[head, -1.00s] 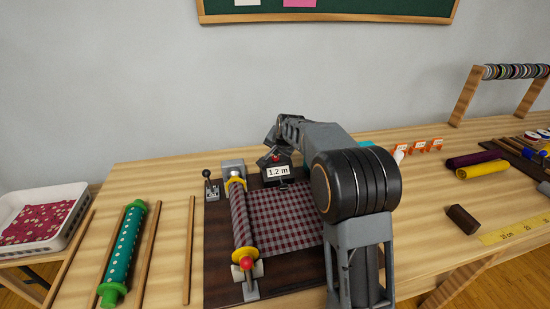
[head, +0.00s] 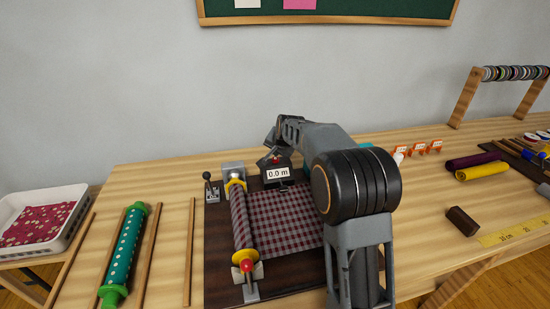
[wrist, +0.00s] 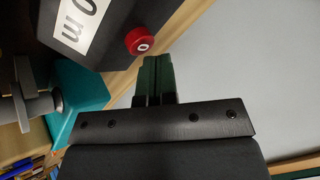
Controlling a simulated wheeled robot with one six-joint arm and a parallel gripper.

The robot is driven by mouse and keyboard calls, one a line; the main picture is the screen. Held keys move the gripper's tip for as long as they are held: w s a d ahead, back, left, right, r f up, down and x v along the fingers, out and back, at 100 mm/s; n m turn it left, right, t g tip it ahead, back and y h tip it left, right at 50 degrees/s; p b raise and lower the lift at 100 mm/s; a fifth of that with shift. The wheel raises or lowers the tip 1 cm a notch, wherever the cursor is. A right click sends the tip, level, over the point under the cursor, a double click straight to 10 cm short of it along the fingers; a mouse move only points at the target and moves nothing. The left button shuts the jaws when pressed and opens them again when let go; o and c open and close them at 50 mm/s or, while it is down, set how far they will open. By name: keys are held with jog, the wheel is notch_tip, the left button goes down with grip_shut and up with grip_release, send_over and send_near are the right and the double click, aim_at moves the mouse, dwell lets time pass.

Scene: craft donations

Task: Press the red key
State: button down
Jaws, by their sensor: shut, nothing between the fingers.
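The red key (head: 276,158) sits on top of the dark display box (head: 268,173), whose screen reads 0.0 m. In the wrist view the red key (wrist: 139,42) is a round button with a white mark on its face, on the dark box (wrist: 116,32). My gripper (wrist: 157,60) is shut and empty, its fingertips just beside and below the key in that view. I cannot tell whether they touch it. In the head view my gripper (head: 268,156) is at the box, partly hidden by my arm.
A plaid cloth (head: 284,215) and its roller (head: 242,220) lie on the dark board in front of the box. A small lever (head: 208,184) stands to the left. A teal object (wrist: 75,95) is close by in the wrist view. A green roll (head: 123,250) lies further left.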

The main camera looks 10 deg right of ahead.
aim_at(276, 158)
jog(key=shift+r, duration=0.4)
jog(key=shift+r+p, duration=2.1)
jog(key=shift+r, duration=0.45)
